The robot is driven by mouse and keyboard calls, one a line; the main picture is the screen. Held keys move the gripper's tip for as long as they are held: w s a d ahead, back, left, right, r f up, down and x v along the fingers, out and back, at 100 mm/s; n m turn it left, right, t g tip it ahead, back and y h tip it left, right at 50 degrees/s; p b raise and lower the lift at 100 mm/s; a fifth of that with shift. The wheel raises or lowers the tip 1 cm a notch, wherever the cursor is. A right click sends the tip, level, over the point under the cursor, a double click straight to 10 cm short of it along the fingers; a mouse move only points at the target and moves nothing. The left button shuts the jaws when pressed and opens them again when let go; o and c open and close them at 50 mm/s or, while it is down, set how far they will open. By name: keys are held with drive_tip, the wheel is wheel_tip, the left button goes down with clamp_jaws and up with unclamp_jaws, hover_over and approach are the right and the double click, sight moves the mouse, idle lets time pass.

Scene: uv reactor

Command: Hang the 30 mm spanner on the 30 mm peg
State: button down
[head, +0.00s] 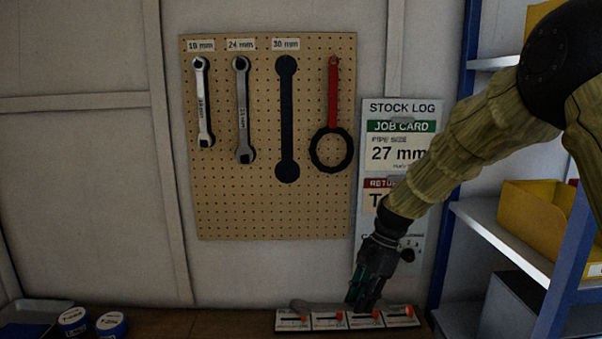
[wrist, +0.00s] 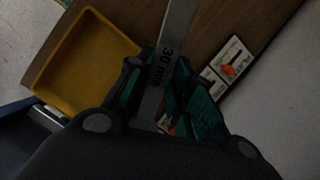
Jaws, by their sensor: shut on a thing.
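My gripper (head: 367,300) is low over the back of the bench in the head view. In the wrist view it (wrist: 170,98) is shut on the shank of a grey metal spanner marked 30 mm (wrist: 173,45). The spanner's far end runs out of that view. On the pegboard, the 30 mm label (head: 285,44) sits above a bare dark spanner silhouette (head: 287,120). The peg itself is too small to make out.
The pegboard (head: 265,210) also holds the 19 mm spanner (head: 203,105), the 24 mm spanner (head: 242,110) and a red-handled ring tool (head: 332,125). Small cards with orange parts (head: 330,320) line the bench. A shelf with yellow bins (head: 535,220) is right.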

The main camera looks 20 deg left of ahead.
drive_tip(key=a+r+m+t+y, duration=0.3)
drive_tip(key=a+r+m+y, duration=0.15)
drive_tip(key=a+r, duration=0.35)
drive_tip(key=a+r+m+t+y, duration=0.25)
drive_tip(key=a+r+m, duration=0.35)
drive_tip(key=r, duration=0.5)
wheel_tip(320, 180, up, 20)
drive_tip(key=s+m+t+y, duration=0.1)
drive_tip(key=s+m+t, duration=0.1)
drive_tip(key=m+t, duration=0.55)
drive_tip(key=shift+n+t, duration=0.4)
drive_tip(key=shift+n, duration=0.1)
drive_tip(key=shift+w+a+f+p, duration=0.3)
drive_tip(key=shift+w+a, duration=0.2)
drive_tip(key=shift+w, duration=1.1)
drive_tip(key=shift+w+a+f+p, duration=0.2)
drive_tip(key=shift+w+a+p, duration=0.25)
drive_tip(key=shift+w, duration=1.2)
drive_tip(key=shift+w+a+f+p, duration=0.25)
drive_tip(key=shift+w+a, duration=0.35)
drive_tip(key=shift+w, duration=1)
